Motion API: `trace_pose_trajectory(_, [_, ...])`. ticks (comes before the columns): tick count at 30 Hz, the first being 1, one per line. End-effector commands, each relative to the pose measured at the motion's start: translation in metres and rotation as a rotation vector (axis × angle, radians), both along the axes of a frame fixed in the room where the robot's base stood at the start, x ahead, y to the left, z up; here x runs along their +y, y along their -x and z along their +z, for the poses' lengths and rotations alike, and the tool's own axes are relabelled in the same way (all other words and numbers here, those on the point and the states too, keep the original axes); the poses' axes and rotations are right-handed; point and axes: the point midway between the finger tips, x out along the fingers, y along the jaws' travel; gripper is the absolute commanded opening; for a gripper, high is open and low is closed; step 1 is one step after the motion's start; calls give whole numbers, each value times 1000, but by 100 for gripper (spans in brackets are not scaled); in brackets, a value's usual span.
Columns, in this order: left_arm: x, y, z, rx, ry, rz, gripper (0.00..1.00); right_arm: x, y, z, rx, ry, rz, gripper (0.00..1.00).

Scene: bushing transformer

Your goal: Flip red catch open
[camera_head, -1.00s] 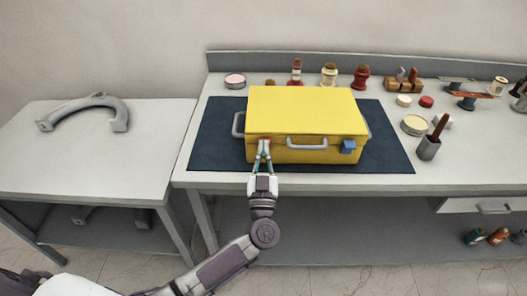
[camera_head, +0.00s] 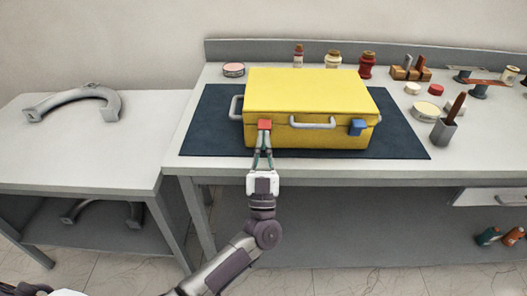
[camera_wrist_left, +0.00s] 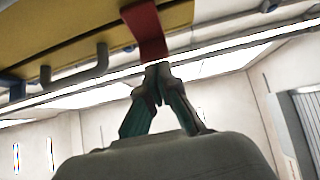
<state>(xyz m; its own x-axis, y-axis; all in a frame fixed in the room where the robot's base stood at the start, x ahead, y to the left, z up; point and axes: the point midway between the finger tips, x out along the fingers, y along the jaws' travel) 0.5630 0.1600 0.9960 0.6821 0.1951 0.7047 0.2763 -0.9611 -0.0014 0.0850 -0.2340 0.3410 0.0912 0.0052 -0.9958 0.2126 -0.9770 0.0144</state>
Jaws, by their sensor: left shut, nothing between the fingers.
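A yellow case (camera_head: 308,92) with a closed lid and a grey front handle (camera_head: 312,122) sits on the workbench. The red catch (camera_head: 264,125) is on its front left, and a blue catch (camera_head: 357,127) on its front right. The red catch also shows in the left wrist view (camera_wrist_left: 147,30), just beyond my fingertips. My left gripper (camera_head: 263,137) is shut and empty, its tips just below the red catch. The tips also show in the wrist view (camera_wrist_left: 157,72); I cannot tell whether they touch the catch. My right gripper is not in view.
The case lies on a dark mat (camera_head: 405,140). Bottles, tins and a grey tool cup (camera_head: 443,132) stand behind and to the right. A side table (camera_head: 90,150) with a grey curved part (camera_head: 75,98) is at left. The bench front is clear.

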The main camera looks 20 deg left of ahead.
Motion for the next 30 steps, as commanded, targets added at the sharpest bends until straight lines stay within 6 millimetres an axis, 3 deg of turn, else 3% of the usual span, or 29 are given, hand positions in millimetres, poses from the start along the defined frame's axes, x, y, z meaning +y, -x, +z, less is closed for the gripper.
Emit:
trace_pose_trajectory(1, [0,0,-8,-25,-7,1,0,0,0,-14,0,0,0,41])
trace_pose_trajectory(6, [0,1,0,-39,-10,1,0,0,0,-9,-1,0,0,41])
trace_pose_trajectory(30, [0,1,-1,-36,-10,1,0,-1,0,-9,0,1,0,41])
